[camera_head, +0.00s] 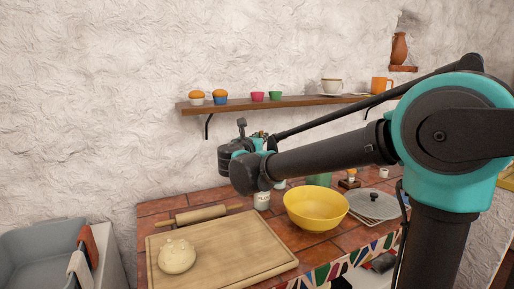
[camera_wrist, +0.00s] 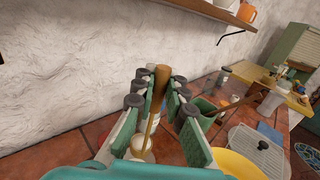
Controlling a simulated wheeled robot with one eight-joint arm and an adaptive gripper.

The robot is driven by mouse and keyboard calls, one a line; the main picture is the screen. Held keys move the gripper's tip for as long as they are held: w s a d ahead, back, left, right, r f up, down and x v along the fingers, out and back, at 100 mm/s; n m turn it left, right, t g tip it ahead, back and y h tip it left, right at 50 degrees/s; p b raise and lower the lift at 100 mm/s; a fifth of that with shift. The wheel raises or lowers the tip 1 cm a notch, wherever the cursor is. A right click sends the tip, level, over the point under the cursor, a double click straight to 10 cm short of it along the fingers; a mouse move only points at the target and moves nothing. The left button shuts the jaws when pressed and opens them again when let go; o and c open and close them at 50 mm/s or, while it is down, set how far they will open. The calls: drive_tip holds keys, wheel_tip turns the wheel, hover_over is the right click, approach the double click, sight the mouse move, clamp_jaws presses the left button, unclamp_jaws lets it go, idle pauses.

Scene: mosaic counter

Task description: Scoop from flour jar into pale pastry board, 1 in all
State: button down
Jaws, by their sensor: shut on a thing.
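The flour jar (camera_head: 262,201), pale with a dark label, stands on the tiled counter between the pastry board and the yellow bowl. The pale pastry board (camera_head: 222,246) lies at the front left of the counter, with a round cream lump or pot (camera_head: 177,257) on it. My gripper (camera_wrist: 159,88) is shut on a brown wooden handle (camera_wrist: 161,73) with a thin pale shaft, apparently a scoop. In the head view my gripper is above the jar, partly hidden by my arm. Whitish round shapes show below the shaft in the wrist view; the scoop's bowl is not clear.
A yellow bowl (camera_head: 316,207) stands right of the jar, with a grey lidded pan (camera_head: 374,204) beyond it. A rolling pin (camera_head: 201,214) lies behind the board. A wall shelf (camera_head: 300,103) with cups and muffins is above the counter. A grey basin (camera_head: 38,250) is left.

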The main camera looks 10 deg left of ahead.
drive_tip(key=s+a+f, duration=0.2)
drive_tip(key=s+a, duration=0.2)
drive_tip(key=s, duration=0.5)
drive_tip(key=s+a+f, duration=0.2)
drive_tip(key=s+a, duration=0.3)
drive_tip(key=s, duration=0.4)
drive_tip(key=s+a+f, duration=0.3)
drive_tip(key=s+a, duration=0.2)
drive_tip(key=s, duration=0.4)
drive_tip(key=shift+s+a, duration=0.15)
drive_tip(key=shift+s, duration=0.25)
